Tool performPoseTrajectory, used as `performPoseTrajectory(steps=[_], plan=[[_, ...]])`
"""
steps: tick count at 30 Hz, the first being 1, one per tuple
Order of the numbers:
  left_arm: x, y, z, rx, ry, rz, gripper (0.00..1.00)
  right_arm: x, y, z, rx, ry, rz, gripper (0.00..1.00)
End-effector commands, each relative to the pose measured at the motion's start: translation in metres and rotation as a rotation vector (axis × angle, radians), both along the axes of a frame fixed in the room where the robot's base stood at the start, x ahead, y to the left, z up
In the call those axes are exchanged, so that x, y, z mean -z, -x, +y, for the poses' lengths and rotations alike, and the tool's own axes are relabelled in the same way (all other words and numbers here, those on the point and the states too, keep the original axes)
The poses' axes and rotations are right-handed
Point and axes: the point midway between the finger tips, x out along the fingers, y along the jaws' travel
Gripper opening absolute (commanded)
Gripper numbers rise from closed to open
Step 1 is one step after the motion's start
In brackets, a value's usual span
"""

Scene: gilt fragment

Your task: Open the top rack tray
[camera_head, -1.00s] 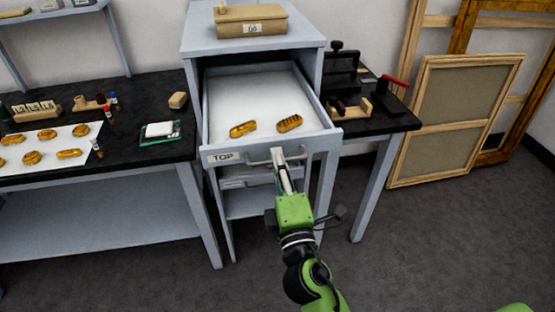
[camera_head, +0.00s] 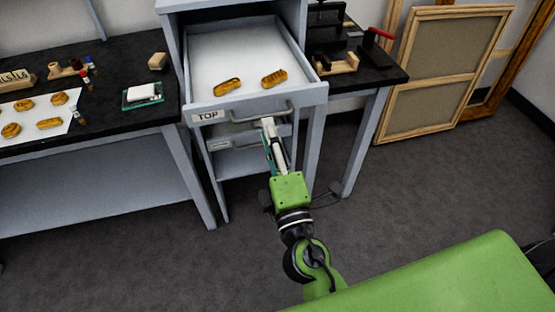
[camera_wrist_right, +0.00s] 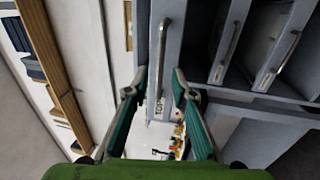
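The top rack tray (camera_head: 303,93), a grey drawer labelled TOP (camera_head: 208,115), is pulled well out of the rack. Its bar handle (camera_head: 245,119) is on the front face. Two golden ornate pieces, a left one (camera_head: 227,86) and a right one (camera_head: 274,78), lie inside it. My right gripper (camera_head: 267,121) is at the right part of the handle. In the right wrist view its two fingers (camera_wrist_right: 153,88) are spread apart, with the tray handle (camera_wrist_right: 161,62) ahead between their tips and nothing visibly gripped. My left gripper is not in view.
A closed lower drawer (camera_head: 220,146) is under the tray. A dark workbench (camera_head: 110,92) with gilt pieces stands left. A smaller dark-topped table (camera_head: 375,78) with tools stands right. Framed panels (camera_head: 440,70) lean on the wall. The floor (camera_head: 420,190) in front is open.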

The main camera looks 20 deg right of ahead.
Motion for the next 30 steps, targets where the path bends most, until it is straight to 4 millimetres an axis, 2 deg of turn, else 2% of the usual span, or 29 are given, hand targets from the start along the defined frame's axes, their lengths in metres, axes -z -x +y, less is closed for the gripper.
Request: performPoseTrajectory(steps=[1, 6, 12, 18, 30], plan=[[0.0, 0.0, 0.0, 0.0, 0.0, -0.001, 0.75, 0.004, 0.01, 0.001, -0.003, 0.006, 0.004, 0.24], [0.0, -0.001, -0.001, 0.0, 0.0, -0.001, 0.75, 0.008, 0.039, 0.002, -0.004, 0.006, 0.002, 0.24], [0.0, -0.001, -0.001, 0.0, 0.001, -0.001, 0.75, 0.012, 0.061, 0.002, -0.002, 0.002, 0.001, 0.24], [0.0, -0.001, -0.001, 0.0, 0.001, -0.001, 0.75, 0.013, 0.068, 0.002, -0.001, 0.0, -0.001, 0.24], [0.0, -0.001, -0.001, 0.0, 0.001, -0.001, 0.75, 0.013, 0.068, 0.002, 0.0, 0.001, -0.001, 0.24]])
